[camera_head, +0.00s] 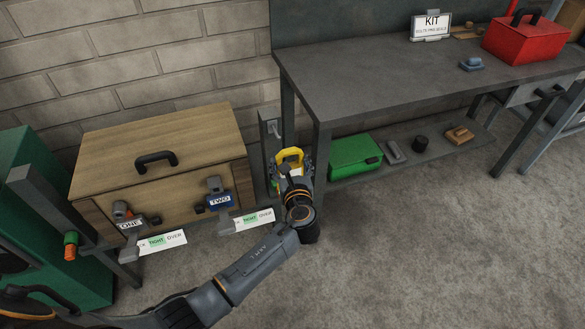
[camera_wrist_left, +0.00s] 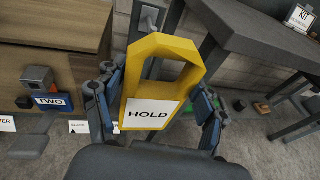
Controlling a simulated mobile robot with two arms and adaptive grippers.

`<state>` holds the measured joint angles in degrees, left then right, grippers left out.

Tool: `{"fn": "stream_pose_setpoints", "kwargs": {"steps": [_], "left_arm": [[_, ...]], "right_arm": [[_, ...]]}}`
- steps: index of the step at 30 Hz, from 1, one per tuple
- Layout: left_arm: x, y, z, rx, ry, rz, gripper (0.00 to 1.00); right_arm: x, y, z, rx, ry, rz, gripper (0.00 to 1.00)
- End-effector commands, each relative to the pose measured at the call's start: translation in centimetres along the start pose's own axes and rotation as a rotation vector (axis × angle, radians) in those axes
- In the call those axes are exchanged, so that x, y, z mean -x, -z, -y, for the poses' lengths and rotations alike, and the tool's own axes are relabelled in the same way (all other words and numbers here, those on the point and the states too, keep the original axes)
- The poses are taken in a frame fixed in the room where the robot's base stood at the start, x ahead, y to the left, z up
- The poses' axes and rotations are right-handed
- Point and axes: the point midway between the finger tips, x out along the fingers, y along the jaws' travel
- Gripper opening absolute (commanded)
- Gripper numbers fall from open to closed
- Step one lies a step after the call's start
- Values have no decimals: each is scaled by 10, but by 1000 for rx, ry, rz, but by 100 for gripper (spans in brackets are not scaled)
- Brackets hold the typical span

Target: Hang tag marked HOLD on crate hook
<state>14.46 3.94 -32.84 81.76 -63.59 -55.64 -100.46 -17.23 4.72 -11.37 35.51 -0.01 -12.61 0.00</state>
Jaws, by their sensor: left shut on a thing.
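The yellow tag (camera_wrist_left: 166,50) has a white label reading HOLD and a large loop opening at its top. My left gripper (camera_wrist_left: 160,110) is shut on the tag, with a finger at each side of it. In the head view the gripper (camera_head: 294,172) holds the tag (camera_head: 291,155) upright in front of a grey post. A metal hook (camera_head: 274,128) sits on that post, beside the wooden crate (camera_head: 160,135). In the left wrist view the hook (camera_wrist_left: 150,18) shows just above and behind the tag, apart from its loop as far as I can tell. My right gripper is out of view.
The crate front carries units marked ONE (camera_head: 130,224) and TWO (camera_head: 220,200), with paper strips below. A grey workbench (camera_head: 400,75) stands close on the right, with a green box (camera_head: 354,156) on its lower shelf and a red toolbox (camera_head: 520,42) on top. The floor in front is clear.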

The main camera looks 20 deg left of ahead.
Motion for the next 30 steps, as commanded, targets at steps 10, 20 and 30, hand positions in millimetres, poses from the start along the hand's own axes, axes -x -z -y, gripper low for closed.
{"fn": "stream_pose_setpoints", "kwargs": {"steps": [10,20,30], "left_arm": [[-24,-6,-5,0,0,2,28],[-47,-10,-10,-1,-1,2,28],[-69,-15,-14,-1,0,2,28]], "right_arm": [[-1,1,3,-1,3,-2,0],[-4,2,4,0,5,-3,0],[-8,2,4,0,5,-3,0]]}}
